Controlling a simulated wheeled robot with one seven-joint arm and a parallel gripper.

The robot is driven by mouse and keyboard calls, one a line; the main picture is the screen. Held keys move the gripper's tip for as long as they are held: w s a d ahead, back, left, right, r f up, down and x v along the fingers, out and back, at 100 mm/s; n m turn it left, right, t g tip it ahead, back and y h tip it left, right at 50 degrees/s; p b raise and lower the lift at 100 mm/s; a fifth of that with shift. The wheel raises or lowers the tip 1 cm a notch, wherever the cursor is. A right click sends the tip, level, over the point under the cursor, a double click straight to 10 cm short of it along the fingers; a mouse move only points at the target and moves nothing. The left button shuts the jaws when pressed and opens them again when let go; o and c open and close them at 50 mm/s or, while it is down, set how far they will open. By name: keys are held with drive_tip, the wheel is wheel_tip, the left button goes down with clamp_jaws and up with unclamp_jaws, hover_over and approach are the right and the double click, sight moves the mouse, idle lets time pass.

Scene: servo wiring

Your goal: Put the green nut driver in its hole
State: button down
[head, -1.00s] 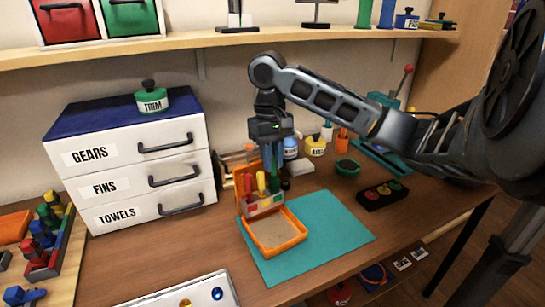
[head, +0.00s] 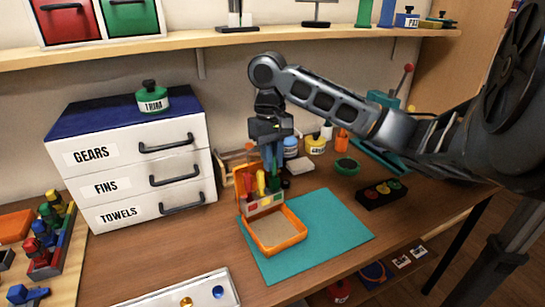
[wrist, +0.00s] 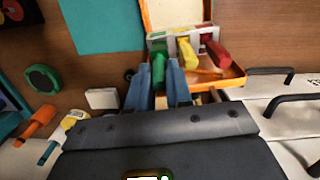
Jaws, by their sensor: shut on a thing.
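The green nut driver (head: 276,183) stands upright at the right end of the rack on the orange box, beside the yellow driver (head: 262,183) and the red driver (head: 248,184). My gripper (head: 272,168) comes from above and its blue fingers are shut on the green handle. In the wrist view the green handle (wrist: 159,60) shows between the two fingertips (wrist: 159,78). The rack (head: 264,207) hides the driver's lower end, so I cannot tell how deep it sits in its hole.
The open orange box (head: 275,248) stands on a teal mat (head: 335,232). White drawers (head: 140,175) stand to the left. A white block (head: 300,166), bottles and a green round item (head: 346,165) are close behind and right. The mat's right part is clear.

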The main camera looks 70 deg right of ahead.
drive_tip(key=shift+f+b, duration=0.45)
drive_tip(key=shift+f, duration=0.5)
idle(0.6)
drive_tip(key=c, duration=1)
unclamp_jaws()
drive_tip(key=shift+o, duration=0.6)
drive_tip(key=o, duration=0.4)
drive_tip(key=shift+a, duration=0.1)
drive_tip(key=shift+r, duration=0.1)
drive_tip(key=shift+r+p, duration=1.25)
drive_tip(key=shift+p, duration=0.3)
drive_tip(key=shift+w+d+r+p, duration=0.1)
drive_tip(key=shift+d+r+p, duration=0.05)
drive_tip(key=shift+r, duration=0.95)
drive_tip(key=shift+w+d+r+p, duration=0.1)
drive_tip(key=shift+r+p, duration=0.05)
drive_tip(key=shift+r, duration=0.9)
drive_tip(key=shift+s, duration=0.1)
